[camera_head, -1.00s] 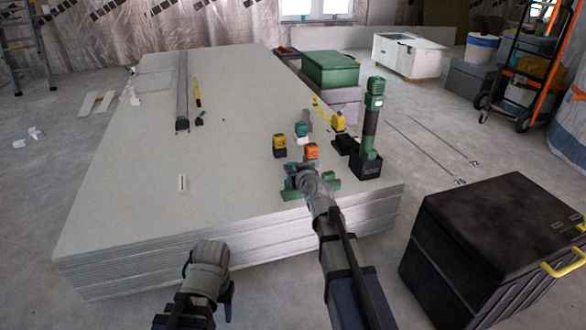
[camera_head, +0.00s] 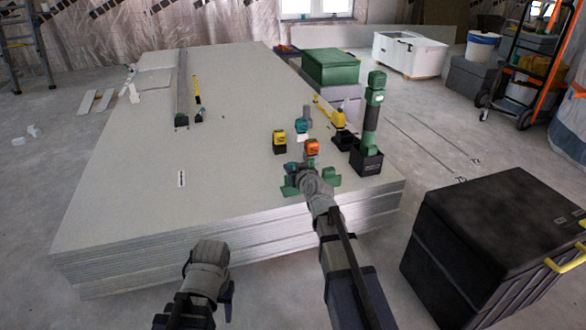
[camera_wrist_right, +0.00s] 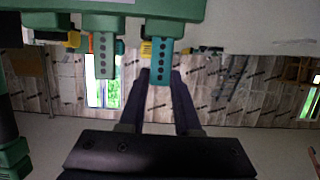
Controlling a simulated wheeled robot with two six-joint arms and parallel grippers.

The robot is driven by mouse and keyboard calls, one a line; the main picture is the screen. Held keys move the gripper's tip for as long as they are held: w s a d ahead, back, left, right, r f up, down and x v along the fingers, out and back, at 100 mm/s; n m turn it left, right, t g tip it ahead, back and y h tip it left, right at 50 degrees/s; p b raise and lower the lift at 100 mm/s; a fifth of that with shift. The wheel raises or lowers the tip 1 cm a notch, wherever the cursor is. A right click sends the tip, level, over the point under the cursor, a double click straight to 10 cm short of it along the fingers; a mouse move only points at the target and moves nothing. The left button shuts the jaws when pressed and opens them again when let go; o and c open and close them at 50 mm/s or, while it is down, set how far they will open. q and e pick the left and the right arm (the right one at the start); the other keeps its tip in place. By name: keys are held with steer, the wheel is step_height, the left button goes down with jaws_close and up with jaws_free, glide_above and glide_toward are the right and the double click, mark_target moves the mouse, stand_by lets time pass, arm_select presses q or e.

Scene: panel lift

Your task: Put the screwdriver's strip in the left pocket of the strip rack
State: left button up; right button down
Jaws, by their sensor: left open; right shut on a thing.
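A teal strip with a row of dark holes (camera_wrist_right: 160,62) is between the two dark fingers of my right gripper (camera_wrist_right: 159,80) in the right wrist view, which looks upside down. The strip's far end meets the green strip rack (camera_wrist_right: 130,8); I cannot tell how deep it sits. A grey-green strip (camera_wrist_right: 103,50) is at the rack beside it. In the head view my right gripper (camera_head: 300,178) is over the rack (camera_head: 331,179) and hides much of it. My left gripper (camera_head: 192,312) is low at the front, open, away from the rack.
The rack is on a stack of pale panels (camera_head: 130,220). Behind it stand a yellow tool (camera_head: 279,139), an orange tool (camera_head: 312,147) and a teal tool (camera_head: 301,127). A tall green-and-black tool (camera_head: 371,115) stands at right. A black chest (camera_head: 490,235) is beside the stack.

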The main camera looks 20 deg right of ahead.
stand_by(0.4)
steer(key=c, duration=0.5)
jaws_free()
steer(key=shift+c, duration=0.2)
steer(key=shift+s, duration=0.1)
